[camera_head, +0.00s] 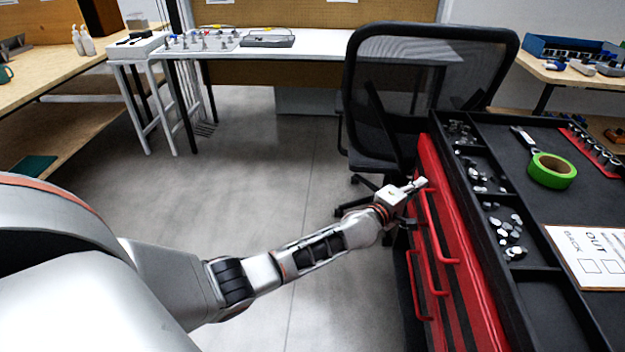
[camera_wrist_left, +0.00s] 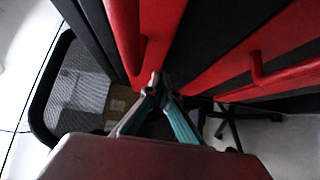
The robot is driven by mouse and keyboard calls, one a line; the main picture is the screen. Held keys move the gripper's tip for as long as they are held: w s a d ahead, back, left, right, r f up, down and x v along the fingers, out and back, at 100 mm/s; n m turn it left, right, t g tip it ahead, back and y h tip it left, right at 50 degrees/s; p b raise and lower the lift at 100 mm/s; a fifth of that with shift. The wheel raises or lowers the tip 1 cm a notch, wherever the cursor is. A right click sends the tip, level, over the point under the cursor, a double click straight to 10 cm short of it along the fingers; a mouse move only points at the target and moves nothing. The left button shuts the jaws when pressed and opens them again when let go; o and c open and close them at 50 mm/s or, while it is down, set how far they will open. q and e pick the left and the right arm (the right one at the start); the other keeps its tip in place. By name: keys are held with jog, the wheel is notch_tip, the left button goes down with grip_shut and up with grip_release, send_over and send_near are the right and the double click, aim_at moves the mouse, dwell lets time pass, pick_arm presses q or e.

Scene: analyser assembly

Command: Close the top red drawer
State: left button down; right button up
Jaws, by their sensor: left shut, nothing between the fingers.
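The red tool cabinet stands at the right of the head view, with its red drawer fronts facing left. The top red drawer (camera_head: 462,231) is just under the black top edge and has a red bar handle (camera_head: 441,232). I cannot tell whether it stands out from the cabinet. My left gripper (camera_head: 419,184) is shut and empty, at the far end of this front near the handle's upper end. In the left wrist view its fingertips (camera_wrist_left: 159,82) meet close to the red front; contact is unclear. My right gripper is not in view.
More red handles (camera_head: 414,285) show lower on the cabinet. A black office chair (camera_head: 375,155) stands just behind my left gripper. The cabinet top holds green tape (camera_head: 551,170), a paper sheet (camera_head: 590,256) and small metal parts. The floor (camera_head: 250,160) left of the chair is clear.

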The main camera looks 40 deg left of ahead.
pick_arm(q)
jog(key=shift+w+d+r, duration=0.15)
jog(key=shift+w+d, duration=0.45)
jog(key=shift+d, duration=0.3)
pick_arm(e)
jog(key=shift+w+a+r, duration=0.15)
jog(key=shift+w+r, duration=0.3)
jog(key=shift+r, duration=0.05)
pick_arm(q)
jog(key=shift+d+r, duration=0.1)
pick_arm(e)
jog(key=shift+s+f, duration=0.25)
